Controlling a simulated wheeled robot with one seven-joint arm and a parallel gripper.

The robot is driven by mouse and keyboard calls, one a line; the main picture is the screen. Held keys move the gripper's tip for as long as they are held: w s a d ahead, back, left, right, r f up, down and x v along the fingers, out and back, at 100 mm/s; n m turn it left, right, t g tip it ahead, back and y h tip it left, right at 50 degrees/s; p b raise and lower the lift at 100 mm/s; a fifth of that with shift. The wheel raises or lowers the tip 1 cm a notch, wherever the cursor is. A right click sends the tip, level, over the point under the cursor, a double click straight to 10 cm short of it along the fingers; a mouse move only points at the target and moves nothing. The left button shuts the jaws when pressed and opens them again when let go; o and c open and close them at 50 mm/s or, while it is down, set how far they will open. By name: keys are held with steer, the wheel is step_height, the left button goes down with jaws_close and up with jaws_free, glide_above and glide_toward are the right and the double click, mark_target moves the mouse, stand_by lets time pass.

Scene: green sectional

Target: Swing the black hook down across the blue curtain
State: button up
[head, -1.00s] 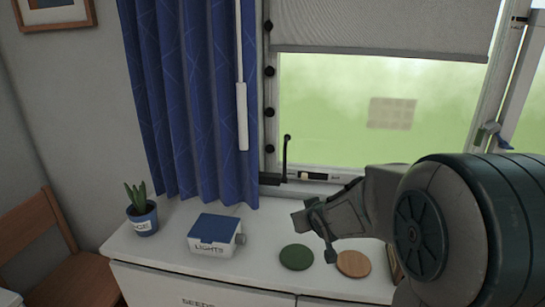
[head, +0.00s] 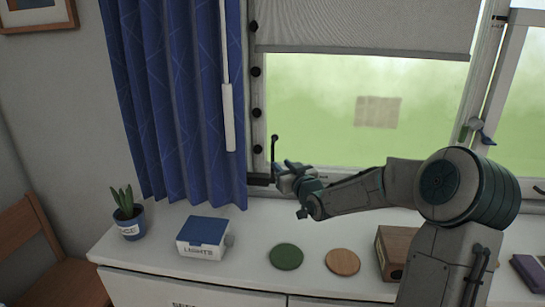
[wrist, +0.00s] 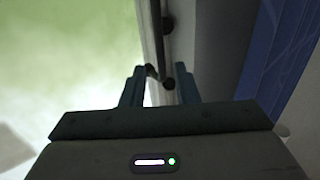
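The black hook (head: 274,150) stands upright, a thin rod with a bent top, beside the right edge of the blue curtain (head: 175,100). A short black bar (head: 262,181) lies at its foot on the window's lower frame. My gripper (head: 284,172) is at the hook's lower part, just right of it. In the wrist view my gripper (wrist: 160,85) is open, its two fingers apart. A dark rod, apparently the hook (wrist: 158,35), shows in line with the gap between them. I cannot tell whether it touches a finger. The blue curtain (wrist: 265,75) is at the right there.
Black knobs (head: 257,113) line the window's left frame. A white wand (head: 228,117) hangs before the curtain. On the white counter stand a potted plant (head: 127,215), a blue-lidded box (head: 203,236), a green disc (head: 286,256), a wooden disc (head: 343,261) and a wooden box (head: 394,250).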

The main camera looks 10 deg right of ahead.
steer(key=p, duration=0.1)
glide_above(273, 177)
steer(key=shift+w, duration=0.4)
jaws_close()
